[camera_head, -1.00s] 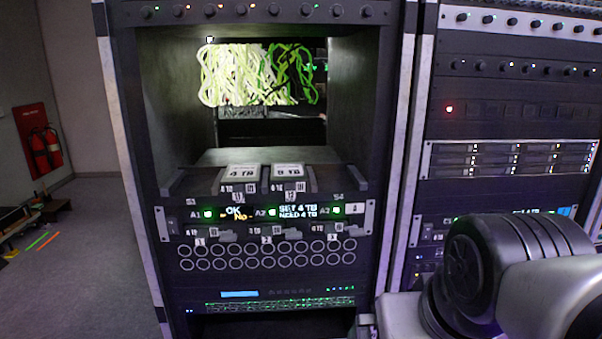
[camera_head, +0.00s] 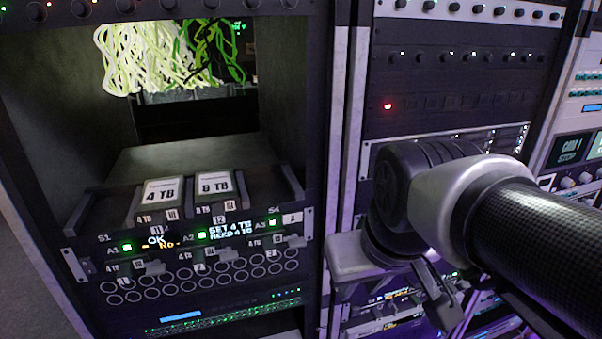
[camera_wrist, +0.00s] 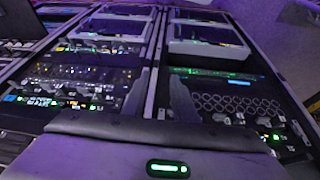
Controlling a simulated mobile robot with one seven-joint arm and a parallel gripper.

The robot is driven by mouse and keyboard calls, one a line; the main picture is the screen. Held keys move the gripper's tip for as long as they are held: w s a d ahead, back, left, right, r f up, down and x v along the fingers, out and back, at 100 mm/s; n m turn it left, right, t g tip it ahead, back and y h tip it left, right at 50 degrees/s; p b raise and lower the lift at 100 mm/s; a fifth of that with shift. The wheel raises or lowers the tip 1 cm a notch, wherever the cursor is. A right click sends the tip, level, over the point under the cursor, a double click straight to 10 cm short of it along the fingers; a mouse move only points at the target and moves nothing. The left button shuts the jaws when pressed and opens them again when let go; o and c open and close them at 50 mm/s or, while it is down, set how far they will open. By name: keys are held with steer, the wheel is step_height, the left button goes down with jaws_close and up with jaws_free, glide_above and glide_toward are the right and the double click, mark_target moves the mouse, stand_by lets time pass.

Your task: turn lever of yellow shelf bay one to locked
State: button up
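A black bay panel (camera_head: 190,245) below the rack's open shelf carries green lights, labels A1, A2 and A3, and small screens reading "OK", "No" and "SET 4 TB NEED 4 TB". A small grey lever (camera_head: 150,268) sits below A1, and similar ones sit below A2 and A3. Nothing yellow marks the shelf, and I cannot read whether a lever is locked. My gripper (camera_wrist: 159,76) shows two dark fingers standing apart with nothing between them. In the head view it is right of the panel, away from the levers, partly hidden by my arm.
Two drives, the 4 TB drive (camera_head: 158,198) and the 8 TB drive (camera_head: 214,188), lie on the shelf above the panel. Pale and green cables (camera_head: 150,55) hang behind. Rows of round holes (camera_head: 195,280) run below. A white rack post (camera_head: 345,130) stands between the bays.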

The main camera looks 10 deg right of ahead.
step_height(320, 180, down, 3)
steer(key=w+g, duration=0.1)
steer(key=m+t+y+b, duration=0.3)
steer(key=m+t+b, duration=1.4)
steer(key=m, duration=1.8)
glide_toward(396, 311)
steer(key=w+g+b, duration=0.1)
steer(key=w, duration=0.2)
steer(key=w+r+g+b, duration=0.1)
steer(key=w+b, duration=0.1)
steer(key=w+a+r+b, duration=0.1)
steer(key=w+b, duration=0.1)
steer(key=w, duration=0.1)
steer(key=shift+w+r+g, duration=0.2)
steer(key=shift+w+g, duration=0.1)
steer(key=shift+g, duration=0.1)
jaws_close()
